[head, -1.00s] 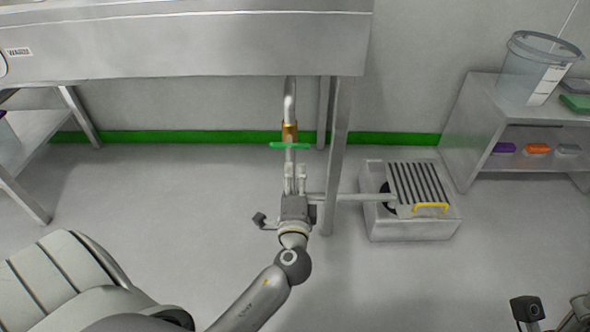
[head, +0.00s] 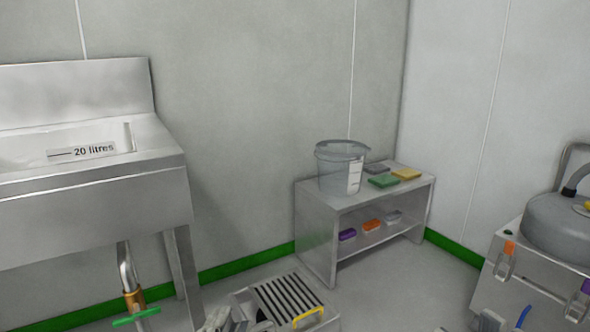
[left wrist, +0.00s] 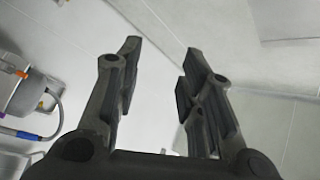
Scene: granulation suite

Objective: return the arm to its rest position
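My left gripper (head: 222,321) shows at the bottom edge of the head view, cut off by the frame, in front of the floor drain box. In the left wrist view my left gripper (left wrist: 163,50) has its two dark fingers spread apart with nothing between them. The green valve handle (head: 136,317) on the sink's drain pipe (head: 126,267) lies crosswise, to the left of the gripper and apart from it. A small grey part at the bottom right of the head view may belong to my right arm; its fingers cannot be made out.
The steel sink (head: 95,215) stands at left. The drain box has a slatted grate (head: 287,300) with a yellow handle. A low shelf (head: 318,235) holds a clear bucket (head: 340,170) and coloured blocks. A steel unit (head: 530,270) with a rounded vessel (head: 560,228) stands at right.

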